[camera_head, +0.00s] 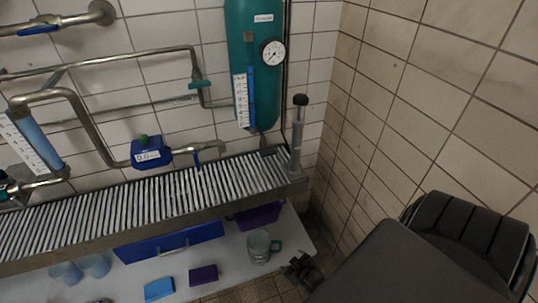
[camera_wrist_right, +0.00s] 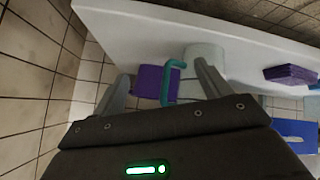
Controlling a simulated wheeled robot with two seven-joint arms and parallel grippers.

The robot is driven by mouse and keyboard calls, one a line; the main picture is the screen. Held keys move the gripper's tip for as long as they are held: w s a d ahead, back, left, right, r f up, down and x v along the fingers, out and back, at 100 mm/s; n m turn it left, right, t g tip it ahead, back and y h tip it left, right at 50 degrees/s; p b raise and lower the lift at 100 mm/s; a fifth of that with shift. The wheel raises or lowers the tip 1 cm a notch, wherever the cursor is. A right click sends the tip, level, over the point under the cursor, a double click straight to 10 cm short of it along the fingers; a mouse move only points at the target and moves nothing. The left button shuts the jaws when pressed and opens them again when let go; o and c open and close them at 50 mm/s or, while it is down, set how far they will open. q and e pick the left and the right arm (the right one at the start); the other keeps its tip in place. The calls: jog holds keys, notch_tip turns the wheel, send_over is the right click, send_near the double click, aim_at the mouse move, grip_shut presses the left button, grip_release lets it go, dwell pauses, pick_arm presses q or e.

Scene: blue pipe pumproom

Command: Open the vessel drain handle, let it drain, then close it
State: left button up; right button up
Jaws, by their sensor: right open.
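The teal vessel (camera_head: 262,75) stands against the tiled wall in the head view, with a round gauge (camera_head: 272,52) and a blue level scale (camera_head: 241,100). Its lower end is above the slatted grate, where a small dark fitting (camera_head: 266,146) shows; I cannot tell whether this is the drain handle or how it is set. My right gripper (camera_head: 303,268) is low in front of the lower shelf, right of a clear jug (camera_head: 258,246), well below the vessel. In the right wrist view its fingers (camera_wrist_right: 165,88) are apart and empty, with the jug's teal handle (camera_wrist_right: 174,72) beyond them. My left gripper is not in view.
A slatted metal grate (camera_head: 150,203) runs along the wall above a white shelf (camera_head: 215,260) with cups, a purple bin (camera_head: 258,215) and sponges. A grey upright cylinder with a black knob (camera_head: 299,101) stands at the grate's right end. A tiled wall closes the right side.

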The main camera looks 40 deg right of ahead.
jog(key=w+d+r+m+t+h, duration=0.1)
jog(key=w+r+t, duration=0.1)
jog(key=w+r, duration=0.45)
jog(key=w+d+r+m+t, duration=0.15)
jog(key=w+r, duration=0.25)
jog(key=r, duration=0.6)
jog(key=m+t+h+b, duration=0.2)
jog(key=t, duration=0.3)
send_near(269, 154)
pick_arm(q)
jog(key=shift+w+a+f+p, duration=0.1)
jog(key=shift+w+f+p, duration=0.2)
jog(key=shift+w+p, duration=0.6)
pick_arm(e)
jog(key=x, duration=1.1)
jog(key=shift+d+f, duration=0.1)
jog(key=shift+f, duration=0.05)
jog(key=c, duration=1)
